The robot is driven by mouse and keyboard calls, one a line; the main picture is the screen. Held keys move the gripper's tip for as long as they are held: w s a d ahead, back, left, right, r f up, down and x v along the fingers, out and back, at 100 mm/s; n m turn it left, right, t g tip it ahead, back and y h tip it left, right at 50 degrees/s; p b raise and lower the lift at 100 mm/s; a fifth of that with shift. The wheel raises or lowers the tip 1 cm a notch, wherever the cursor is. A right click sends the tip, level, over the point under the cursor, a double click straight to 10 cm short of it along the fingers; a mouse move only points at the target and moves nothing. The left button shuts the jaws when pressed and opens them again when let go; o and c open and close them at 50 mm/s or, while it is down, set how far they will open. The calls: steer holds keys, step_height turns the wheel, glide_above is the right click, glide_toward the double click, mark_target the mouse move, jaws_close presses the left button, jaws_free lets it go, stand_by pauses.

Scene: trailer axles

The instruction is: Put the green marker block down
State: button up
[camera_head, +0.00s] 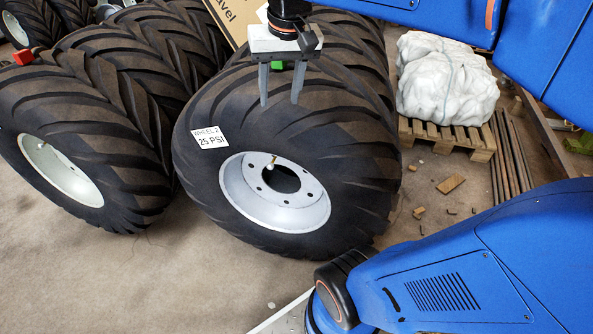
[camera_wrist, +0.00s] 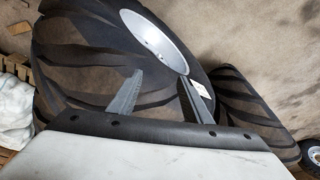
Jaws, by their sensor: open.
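The green marker block (camera_head: 277,65) shows in the head view as a small green patch between the upper parts of my fingers. It appears to lie on top of the large black tyre (camera_head: 335,130) with the "WHEEL 2 25 PSI" label, partly hidden by my gripper. My gripper (camera_head: 280,101) is open above this tyre, its two grey fingers pointing down and apart. In the wrist view the fingers (camera_wrist: 160,95) are spread over the tread with nothing visible between them. The green block does not show there.
A second big tyre (camera_head: 90,120) stands at left, with a red block (camera_head: 23,57) on top. A white wrapped bundle (camera_head: 447,80) sits on a wooden pallet (camera_head: 450,138) at right. Wood scraps (camera_head: 450,184) and rods (camera_head: 510,155) lie nearby. The front floor is clear.

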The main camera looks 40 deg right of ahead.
steer(key=s+a+f+n+t, duration=0.1)
steer(key=s+a+f+n, duration=0.2)
steer(key=s+f, duration=0.8)
step_height(320, 180, down, 3)
steer(key=shift+s+a+r+n+t, duration=0.15)
steer(key=shift+a+n+t, duration=0.15)
steer(key=shift+n+t, duration=0.15)
stand_by(0.4)
